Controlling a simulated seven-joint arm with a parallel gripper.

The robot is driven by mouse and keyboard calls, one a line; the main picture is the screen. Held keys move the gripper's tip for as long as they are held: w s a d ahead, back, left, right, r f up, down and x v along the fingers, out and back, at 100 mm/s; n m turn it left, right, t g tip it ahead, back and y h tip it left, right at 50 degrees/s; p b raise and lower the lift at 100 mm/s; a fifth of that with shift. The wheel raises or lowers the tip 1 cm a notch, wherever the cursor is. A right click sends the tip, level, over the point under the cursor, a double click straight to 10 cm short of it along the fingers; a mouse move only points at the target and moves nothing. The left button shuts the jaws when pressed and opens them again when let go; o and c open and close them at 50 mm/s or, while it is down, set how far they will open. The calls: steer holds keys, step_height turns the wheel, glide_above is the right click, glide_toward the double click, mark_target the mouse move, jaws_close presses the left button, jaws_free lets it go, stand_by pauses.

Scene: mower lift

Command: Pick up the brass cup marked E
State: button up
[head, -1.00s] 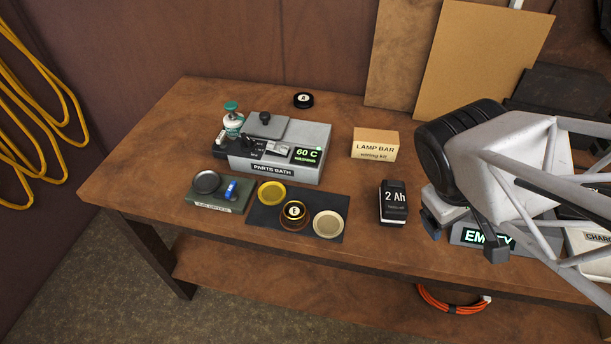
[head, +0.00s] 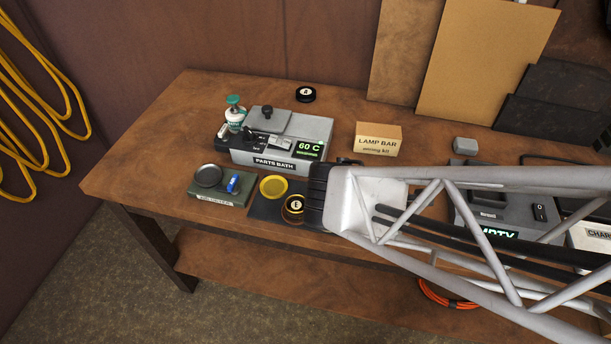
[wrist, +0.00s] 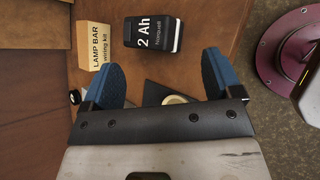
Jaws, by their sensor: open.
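The brass cup marked E (head: 293,208) stands on the dark mat (head: 263,208) in the head view, its dark lid showing a white disc with the letter. My gripper (wrist: 161,65) is open, with two blue fingers apart and nothing between them in the wrist view. In the head view the end of my arm is just right of the cup and hides the mat's right part; the fingers are not clearly seen there. The cup cannot be made out in the wrist view, where my gripper body covers most of the mat.
A yellow dish (head: 273,187) lies behind the cup on its left. A cream dish (wrist: 175,100) is partly hidden by my gripper. The 2 Ah battery (wrist: 151,34) and LAMP BAR box (head: 378,139) stand nearby. The parts bath (head: 275,165) and green tray (head: 205,196) are behind and left.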

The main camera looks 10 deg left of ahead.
steer(key=a+f+n+t+y, duration=0.2)
steer(key=a+f+n+t, duration=0.2)
steer(key=a+n, duration=0.5)
steer(key=n+t+y, duration=0.3)
steer(key=n+y, duration=0.2)
steer(key=n, duration=0.2)
glide_toward(297, 201)
steer(key=w, duration=0.1)
steer(key=shift+a+f, duration=0.15)
steer(key=shift+f, duration=0.1)
steer(key=shift+w, duration=0.2)
steer(key=shift+x, duration=1.15)
steer(key=shift+w+f, duration=0.1)
steer(key=shift+w, duration=0.05)
steer(key=shift+x, duration=2.4)
steer(key=shift+c, duration=0.2)
steer(key=c, duration=1)
